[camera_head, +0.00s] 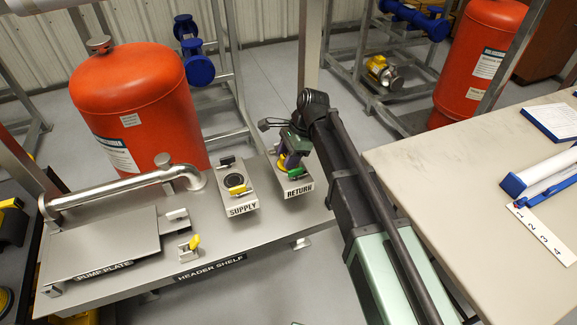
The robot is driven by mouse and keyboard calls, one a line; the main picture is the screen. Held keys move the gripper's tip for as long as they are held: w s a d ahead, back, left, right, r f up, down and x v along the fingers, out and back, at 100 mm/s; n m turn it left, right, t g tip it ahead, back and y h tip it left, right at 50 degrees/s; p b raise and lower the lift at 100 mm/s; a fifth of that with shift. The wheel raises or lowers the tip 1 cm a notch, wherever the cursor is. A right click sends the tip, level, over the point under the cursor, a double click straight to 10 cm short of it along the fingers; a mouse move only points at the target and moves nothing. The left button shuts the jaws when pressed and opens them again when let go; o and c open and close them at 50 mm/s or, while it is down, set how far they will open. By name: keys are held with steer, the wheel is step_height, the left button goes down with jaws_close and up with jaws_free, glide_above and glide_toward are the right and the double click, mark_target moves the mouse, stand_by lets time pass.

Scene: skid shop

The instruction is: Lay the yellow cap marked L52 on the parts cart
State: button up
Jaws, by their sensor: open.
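A round yellow piece (234,181) with a dark rim sits on the block labelled SUPPLY (241,210); it may be a cap, but no L52 mark can be read. My gripper (290,163) is open and points down over the block labelled RETURN (299,191). A small yellow patch shows at the gripper's left finger; I cannot tell whether it is a cap or whether the fingers touch it. A green lever (296,173) shows just below the fingers. No parts cart is labelled in view; a dark surface (28,262) at the left edge may be it.
The header shelf (262,243) carries a steel pipe (120,187), a pump plate (105,243) and a yellow-handled valve (191,245). A red tank (140,105) stands behind. A pale bench (455,165) at right holds papers and a numbered strip (540,235); its near left part is clear.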

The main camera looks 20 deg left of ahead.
steer(key=shift+c, duration=0.4)
jaws_close()
step_height(320, 180, up, 7)
steer(key=p, duration=0.7)
steer(key=shift+r, duration=0.1)
